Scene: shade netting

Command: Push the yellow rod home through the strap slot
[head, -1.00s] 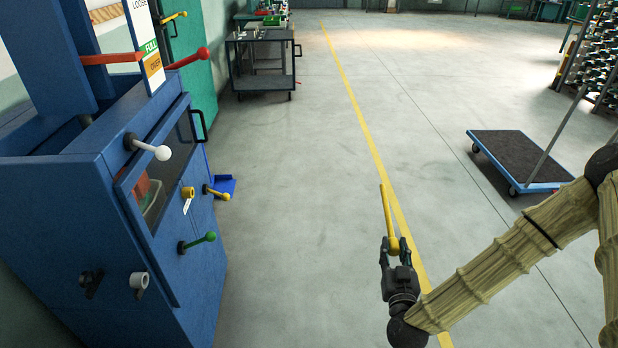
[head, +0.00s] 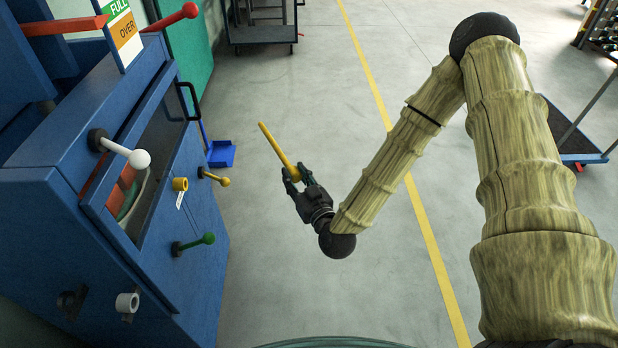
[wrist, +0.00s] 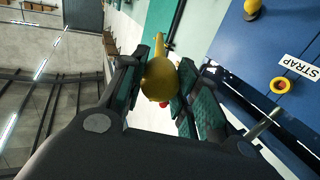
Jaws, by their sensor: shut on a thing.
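My gripper (head: 297,180) is shut on the yellow rod (head: 276,145), whose long shaft points up and to the left in the head view. The rod's rounded yellow end (wrist: 159,80) sits between the fingers in the wrist view. The strap slot appears as a yellow ring (head: 180,184) with a small white tag on the blue machine's front. The ring (wrist: 283,86) also shows in the wrist view beside a white STRAP label (wrist: 301,69). The rod is in the air, well to the right of the ring and apart from the machine.
The blue machine (head: 200,240) bears a white-knobbed lever (head: 138,158), a yellow-knobbed lever (head: 223,181), a green-knobbed lever (head: 207,239) and a red-knobbed lever (head: 188,11). A blue dustpan-like thing (head: 221,154) is behind. The floor between machine and gripper is clear.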

